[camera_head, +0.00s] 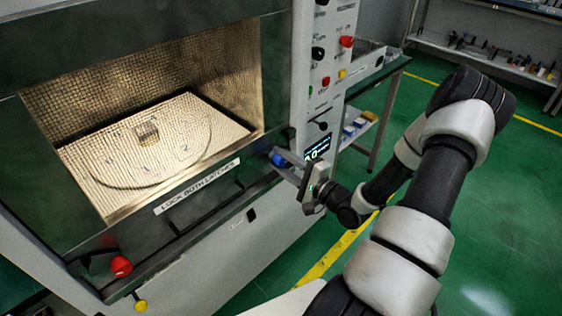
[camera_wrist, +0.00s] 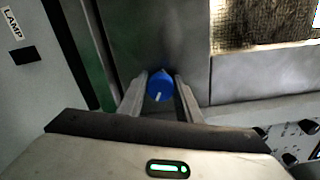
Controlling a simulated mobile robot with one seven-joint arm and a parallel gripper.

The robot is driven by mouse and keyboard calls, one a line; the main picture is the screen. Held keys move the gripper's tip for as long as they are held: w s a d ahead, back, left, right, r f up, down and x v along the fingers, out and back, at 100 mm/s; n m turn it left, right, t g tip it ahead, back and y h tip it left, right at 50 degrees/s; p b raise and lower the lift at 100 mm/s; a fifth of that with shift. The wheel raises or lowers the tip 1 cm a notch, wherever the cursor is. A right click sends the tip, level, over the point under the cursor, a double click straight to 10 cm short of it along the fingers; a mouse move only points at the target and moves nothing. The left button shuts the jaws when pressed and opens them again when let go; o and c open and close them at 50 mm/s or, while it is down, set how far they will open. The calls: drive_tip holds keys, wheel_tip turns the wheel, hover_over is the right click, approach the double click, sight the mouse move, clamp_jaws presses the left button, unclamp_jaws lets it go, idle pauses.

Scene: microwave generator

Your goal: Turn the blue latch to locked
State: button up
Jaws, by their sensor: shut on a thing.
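The blue latch (camera_head: 279,159) is a round knob on the right side of the microwave generator's front frame, beside the lower right corner of the opening. In the wrist view the blue latch (camera_wrist: 160,87) sits between my two fingers, with a pale mark on its lower part. My gripper (camera_head: 284,163) reaches it from the right, and its fingers are shut on the knob. In the wrist view my gripper (camera_wrist: 159,90) has one finger on each side of the knob. The latch's base is partly hidden by the fingers in the head view.
A red knob (camera_head: 121,266) is at the lower left of the front, with a yellow knob (camera_head: 140,305) below it. A label (camera_head: 197,187) reads "LOCK BOTH LATCHES". The control panel (camera_head: 325,60) with knobs and buttons rises right of the opening. Green floor is free at right.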

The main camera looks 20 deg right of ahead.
drive_tip(key=n+b, duration=0.1)
drive_tip(key=n, duration=0.5)
drive_tip(key=shift+d+n+b, duration=0.2)
drive_tip(key=shift+n+b, duration=0.1)
drive_tip(key=shift+b, duration=0.05)
drive_tip(key=n+b, duration=0.2)
drive_tip(key=n, duration=0.2)
drive_tip(key=shift+n, duration=0.8)
drive_tip(key=shift+r, duration=0.15)
drive_tip(key=o, duration=1)
drive_tip(key=shift+s, duration=0.25)
drive_tip(key=p+v, duration=0.1)
drive_tip(key=v, duration=1.6)
